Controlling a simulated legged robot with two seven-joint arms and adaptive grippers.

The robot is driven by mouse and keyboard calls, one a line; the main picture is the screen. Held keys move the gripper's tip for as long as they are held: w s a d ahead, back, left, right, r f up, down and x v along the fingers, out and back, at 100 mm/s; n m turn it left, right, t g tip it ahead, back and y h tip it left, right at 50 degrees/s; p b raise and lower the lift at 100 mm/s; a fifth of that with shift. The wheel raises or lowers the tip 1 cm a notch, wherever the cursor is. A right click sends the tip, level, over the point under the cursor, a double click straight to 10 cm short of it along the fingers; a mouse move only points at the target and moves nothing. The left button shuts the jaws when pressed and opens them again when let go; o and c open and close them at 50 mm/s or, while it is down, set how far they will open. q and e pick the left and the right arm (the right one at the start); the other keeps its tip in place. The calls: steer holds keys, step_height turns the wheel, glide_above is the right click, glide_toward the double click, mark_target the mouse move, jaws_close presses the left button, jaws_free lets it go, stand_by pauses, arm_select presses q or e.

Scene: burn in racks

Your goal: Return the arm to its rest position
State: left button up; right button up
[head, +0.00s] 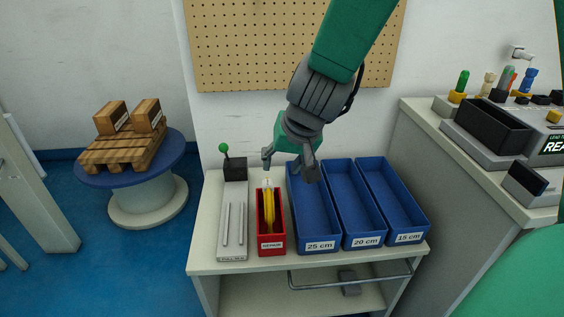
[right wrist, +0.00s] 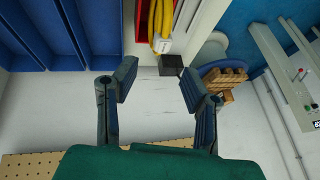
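My right gripper (head: 290,166) hangs above the back of the bench, over the area between the red bin and the left blue bin. In the right wrist view its two fingers (right wrist: 160,86) are spread apart with nothing between them. The red bin (head: 271,245) holds a yellow cable-like item (head: 268,207), which also shows in the right wrist view (right wrist: 162,22). The gripper is apart from the bins. My left gripper is in neither view.
Three blue bins (head: 321,245) labelled 25, 20 and 15 cm stand on the bench (head: 205,235). A grey rack (head: 233,250) and a black box with a green-knobbed lever (head: 235,170) stand left. A pegboard (head: 240,50) is behind. A grey counter (head: 430,135) stands right.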

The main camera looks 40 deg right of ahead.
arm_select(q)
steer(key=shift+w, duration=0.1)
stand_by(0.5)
